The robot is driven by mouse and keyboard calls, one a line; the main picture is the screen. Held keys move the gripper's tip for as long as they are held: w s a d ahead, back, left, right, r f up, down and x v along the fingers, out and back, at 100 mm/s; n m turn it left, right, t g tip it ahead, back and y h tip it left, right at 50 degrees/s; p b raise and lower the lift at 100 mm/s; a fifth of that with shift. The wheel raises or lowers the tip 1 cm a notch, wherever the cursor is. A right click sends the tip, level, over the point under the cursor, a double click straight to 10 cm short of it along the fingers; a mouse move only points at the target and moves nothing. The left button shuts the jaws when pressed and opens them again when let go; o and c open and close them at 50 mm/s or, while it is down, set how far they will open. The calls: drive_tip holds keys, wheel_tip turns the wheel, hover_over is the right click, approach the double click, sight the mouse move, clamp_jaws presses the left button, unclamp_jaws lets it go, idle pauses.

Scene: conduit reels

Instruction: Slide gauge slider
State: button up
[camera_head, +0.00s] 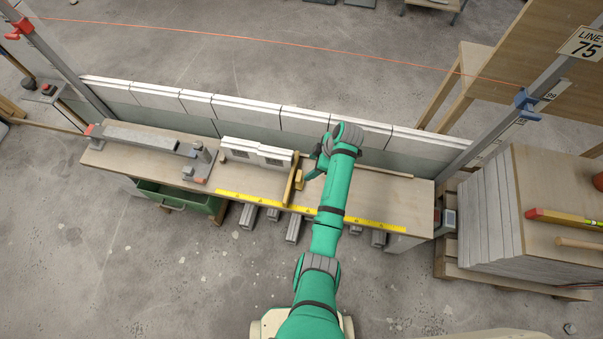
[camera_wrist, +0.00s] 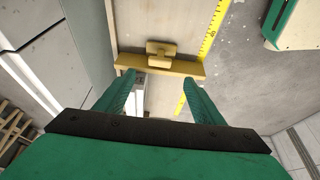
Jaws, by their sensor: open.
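The gauge slider (camera_head: 289,185) is an ochre bar lying across the bench, with a small block-shaped knob (camera_head: 299,179) on its right side. In the wrist view the bar (camera_wrist: 178,68) lies crosswise just beyond my fingertips, and its knob (camera_wrist: 160,49) stands on the far side. My gripper (camera_wrist: 160,87) is open, with two green fingers spread apart and nothing held between them. The fingertips appear close to the bar; I cannot tell if they touch it. In the head view my arm mostly hides the gripper. A yellow measuring strip (camera_head: 258,198) runs along the front edge; it also shows in the wrist view (camera_wrist: 212,30).
A white block (camera_head: 257,152) sits on the bench (camera_head: 395,189) left of the slider. A grey metal fixture (camera_head: 150,139) lies at the left end above an open green drawer (camera_head: 176,198). A low panelled wall (camera_head: 305,120) runs behind. The bench right of my arm looks mostly clear.

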sight(299, 175)
drive_tip(key=x, duration=1)
drive_tip(key=shift+w+a+f, duration=0.1)
drive_tip(key=shift+a+f, duration=0.1)
